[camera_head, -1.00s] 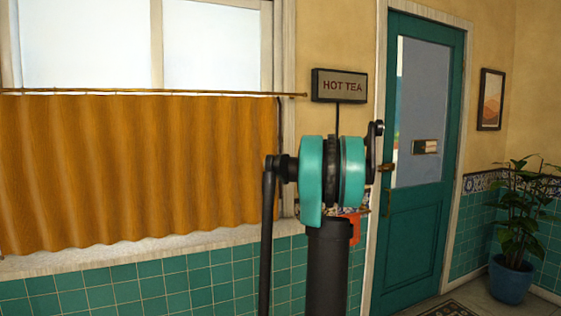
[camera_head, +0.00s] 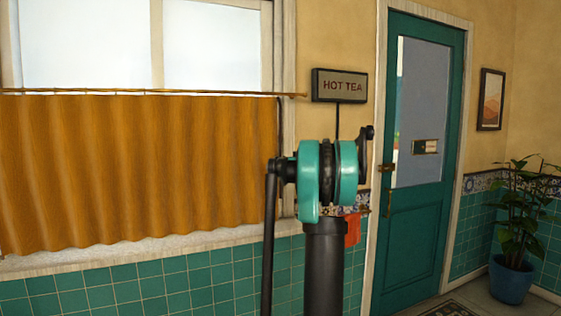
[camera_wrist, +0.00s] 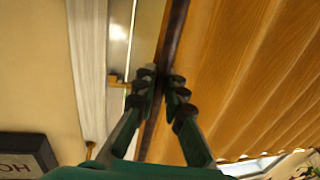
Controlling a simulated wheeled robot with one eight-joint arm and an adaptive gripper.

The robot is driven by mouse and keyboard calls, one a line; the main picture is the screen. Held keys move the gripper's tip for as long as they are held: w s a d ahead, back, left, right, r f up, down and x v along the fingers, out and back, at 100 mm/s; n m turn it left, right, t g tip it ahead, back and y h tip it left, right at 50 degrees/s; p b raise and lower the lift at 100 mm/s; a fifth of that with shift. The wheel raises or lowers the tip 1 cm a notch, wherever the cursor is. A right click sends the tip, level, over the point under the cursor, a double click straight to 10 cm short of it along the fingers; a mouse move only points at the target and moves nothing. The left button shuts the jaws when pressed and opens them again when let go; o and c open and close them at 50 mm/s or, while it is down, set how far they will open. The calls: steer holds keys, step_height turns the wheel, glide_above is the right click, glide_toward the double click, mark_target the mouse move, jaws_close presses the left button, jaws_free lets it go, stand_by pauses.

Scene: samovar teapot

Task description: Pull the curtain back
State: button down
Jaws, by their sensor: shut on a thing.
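The orange-brown curtain (camera_head: 130,172) hangs in soft folds from a thin brass rod (camera_head: 150,93) and is spread across the lower window. Its right edge has a dark strip near the window frame's right side. In the wrist view the curtain (camera_wrist: 245,70) fills the right half, and its dark edge strip (camera_wrist: 173,35) runs down between my fingers. My gripper (camera_wrist: 163,84) is shut on this edge, with a dark-padded finger on either side. In the head view the gripper itself cannot be made out; my arm stands in front of the wall right of the curtain.
A "HOT TEA" sign (camera_head: 339,86) hangs on the wall right of the window. A teal door (camera_head: 428,230) stands farther right. A potted plant (camera_head: 512,282) is in the right corner, below a framed picture (camera_head: 490,99). A red cloth (camera_head: 352,231) shows behind my arm.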

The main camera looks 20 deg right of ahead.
stand_by(0.4)
steer(key=s+a, duration=0.2)
steer(key=a, duration=6.4)
steer(key=shift+a, duration=0.25)
steer(key=shift+s, duration=0.1)
steer(key=c, duration=1.6)
jaws_free()
steer(key=v, duration=1.2)
